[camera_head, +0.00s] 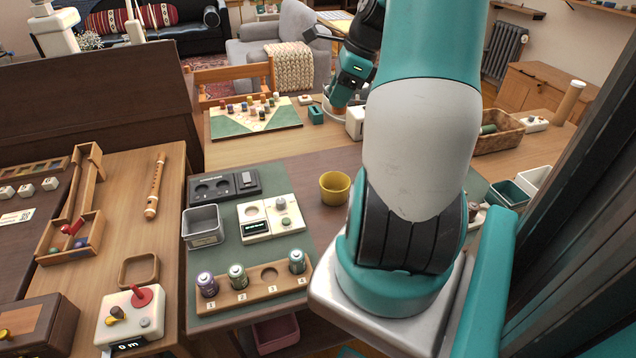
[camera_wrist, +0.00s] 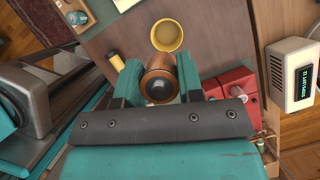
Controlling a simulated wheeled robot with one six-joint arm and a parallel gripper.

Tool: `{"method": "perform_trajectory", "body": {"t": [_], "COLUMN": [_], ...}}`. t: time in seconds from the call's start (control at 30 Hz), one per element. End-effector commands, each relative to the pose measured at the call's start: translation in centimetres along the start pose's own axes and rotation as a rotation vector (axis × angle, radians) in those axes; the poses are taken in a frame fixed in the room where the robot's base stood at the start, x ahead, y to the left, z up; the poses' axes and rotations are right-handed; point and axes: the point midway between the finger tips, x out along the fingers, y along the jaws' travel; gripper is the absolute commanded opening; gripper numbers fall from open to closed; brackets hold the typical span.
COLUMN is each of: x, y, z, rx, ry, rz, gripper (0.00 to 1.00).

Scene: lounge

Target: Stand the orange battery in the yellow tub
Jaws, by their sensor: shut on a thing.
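The orange battery (camera_wrist: 158,78) is held between the two teal fingers of my gripper (camera_wrist: 160,70); in the wrist view I see its dark round end and copper-orange side. The yellow tub (camera_head: 335,187) stands upright on the table near the middle of the head view. It also shows in the wrist view (camera_wrist: 167,35), just beyond the battery and apart from it, and its visible inside looks empty. In the head view my arm reaches up and over, covering the table to the right of the tub.
A wooden rack (camera_head: 237,297) holds several batteries, with the place marked 3 empty. A grey bin (camera_head: 203,227) and a white device (camera_head: 270,219) stand left of the tub. A red box (camera_wrist: 232,90) is right of my fingers in the wrist view. Bare table surrounds the tub.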

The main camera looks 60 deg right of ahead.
Motion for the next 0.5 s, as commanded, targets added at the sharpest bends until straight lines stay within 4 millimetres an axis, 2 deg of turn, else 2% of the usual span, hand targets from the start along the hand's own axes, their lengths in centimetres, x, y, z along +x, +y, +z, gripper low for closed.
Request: {"method": "perform_trajectory", "body": {"t": [0.5], "x": [12.3], "y": [0.1], "z": [-5.2], "rx": [0.005], "ry": [0.000], "rz": [0.006], "gripper": [0.08]}}
